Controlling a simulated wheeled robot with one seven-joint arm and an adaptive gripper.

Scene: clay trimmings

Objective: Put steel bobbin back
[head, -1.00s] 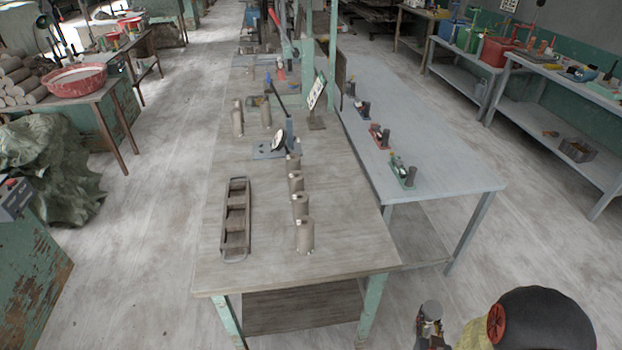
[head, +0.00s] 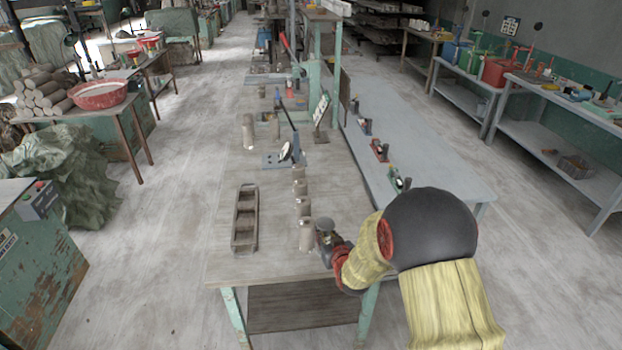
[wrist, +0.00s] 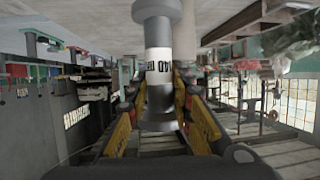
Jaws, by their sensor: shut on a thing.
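The steel bobbin is a grey spool with a flanged end and a white label band marked 140 (wrist: 158,62). My gripper (wrist: 160,98) is shut on it, with a finger on each side in the wrist view. In the head view my gripper (head: 326,246) holds the bobbin (head: 323,226) upright at the workbench's right front, close beside the nearest cylinder of a row. The row of pale grey-brown cylinders (head: 306,236) runs back along the bench. I cannot tell whether the held bobbin touches the bench or the cylinder.
A long compartmented tray (head: 237,232) lies left of the row on the wooden bench (head: 270,262). A dial stand (head: 285,156) and a taller cylinder (head: 248,131) stand farther back. A grey table (head: 430,160) adjoins on the right. Bare bench top lies at the front left.

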